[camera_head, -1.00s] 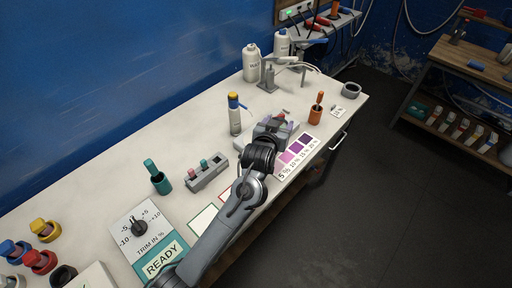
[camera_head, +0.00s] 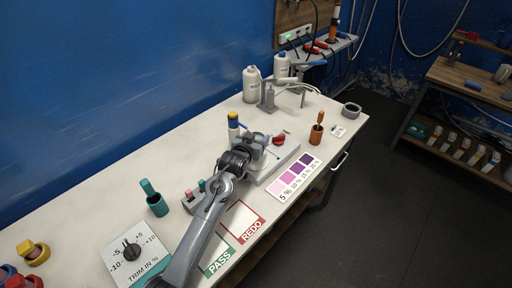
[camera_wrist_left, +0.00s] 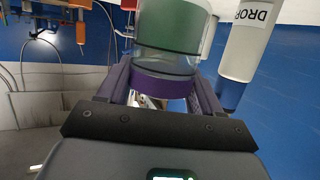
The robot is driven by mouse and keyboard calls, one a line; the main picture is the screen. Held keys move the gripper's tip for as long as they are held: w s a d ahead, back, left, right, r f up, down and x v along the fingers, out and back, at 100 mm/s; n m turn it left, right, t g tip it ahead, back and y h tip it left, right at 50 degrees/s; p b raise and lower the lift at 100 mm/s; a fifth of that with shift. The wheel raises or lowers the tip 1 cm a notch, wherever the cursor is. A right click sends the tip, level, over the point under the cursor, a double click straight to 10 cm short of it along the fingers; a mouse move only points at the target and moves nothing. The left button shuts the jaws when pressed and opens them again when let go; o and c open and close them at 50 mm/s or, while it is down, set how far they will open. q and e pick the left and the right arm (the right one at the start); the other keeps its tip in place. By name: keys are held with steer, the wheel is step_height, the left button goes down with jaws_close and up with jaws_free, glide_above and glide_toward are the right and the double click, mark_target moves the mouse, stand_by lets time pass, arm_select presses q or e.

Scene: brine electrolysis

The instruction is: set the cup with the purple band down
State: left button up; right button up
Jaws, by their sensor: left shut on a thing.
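The cup with the purple band (camera_wrist_left: 165,88) fills the upper middle of the left wrist view. I cannot tell whether the cup touches a surface. My right gripper is not in view.
A dropper bottle (camera_wrist_left: 246,45) is close right of the cup in the wrist view. The purple shade card (camera_head: 293,178) lies in front of the stand. The REDO card (camera_head: 247,223) and PASS card (camera_head: 216,256) lie along the front edge. An orange holder (camera_head: 316,133) stands to the right.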

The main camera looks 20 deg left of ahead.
arm_select(q)
steer(key=shift+f+b, duration=0.3)
steer(key=shift+f, duration=1.6)
steer(key=shift+f, duration=0.15)
steer(key=o, duration=1.3)
steer(key=shift+s+r, duration=0.2)
steer(key=shift+s, duration=0.05)
steer(key=p+v, duration=0.2)
steer(key=v, duration=0.9)
steer(key=shift+s, duration=0.3)
